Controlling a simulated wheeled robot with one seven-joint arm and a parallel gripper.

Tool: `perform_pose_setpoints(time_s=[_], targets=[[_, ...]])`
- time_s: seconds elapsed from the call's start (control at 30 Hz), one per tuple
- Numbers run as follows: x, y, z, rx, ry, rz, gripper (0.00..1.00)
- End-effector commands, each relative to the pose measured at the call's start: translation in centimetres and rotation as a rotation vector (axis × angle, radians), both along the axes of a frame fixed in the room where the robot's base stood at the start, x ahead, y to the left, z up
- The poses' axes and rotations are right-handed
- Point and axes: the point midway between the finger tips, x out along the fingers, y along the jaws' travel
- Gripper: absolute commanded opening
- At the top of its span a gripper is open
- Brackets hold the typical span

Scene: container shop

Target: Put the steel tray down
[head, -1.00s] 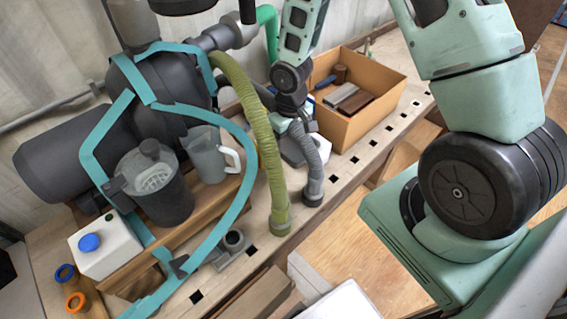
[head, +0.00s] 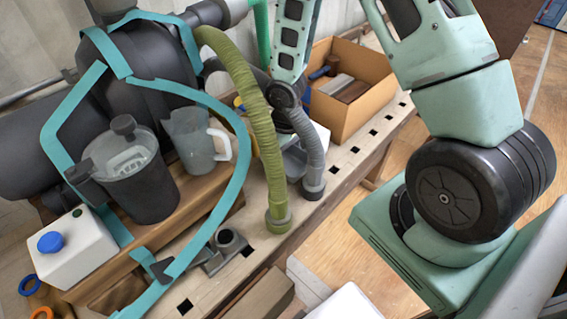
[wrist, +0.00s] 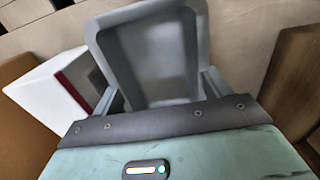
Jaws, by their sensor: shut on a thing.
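The steel tray (wrist: 152,60) is a grey, shallow, rectangular tray with rounded corners, seen in the wrist view with its hollow side facing the camera. My gripper (wrist: 160,92) is shut on its near end, one finger at each side. In the head view a small grey part of the tray (head: 293,161) shows between the green hose and the grey ribbed hose. The hoses and my arm hide most of the tray and my gripper there. I cannot tell whether the tray touches the bench.
The workbench (head: 345,168) has square holes along its front. A cardboard box (head: 372,92) holding brown and grey blocks stands right of my arm. A white box (wrist: 52,92) is close left of the tray. Green (head: 250,110) and grey hoses (head: 309,150) hang in front. A jug (head: 195,140) stands left.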

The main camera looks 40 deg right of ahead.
Motion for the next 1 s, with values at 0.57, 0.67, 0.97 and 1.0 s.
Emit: perform_pose_setpoints(time_s=[0.57, 0.67, 0.97, 1.0], targets=[[-0.1, -0.1, -1.2, 0.0, -0.001, 0.0, 0.85], [-0.1, -0.1, -1.2, 0.0, -0.001, 0.0, 0.85], [0.0, -0.1, 0.3, 0.001, -0.005, -0.002, 0.85], [0.1, -0.1, 0.9, 0.001, -0.006, -0.002, 0.85]])
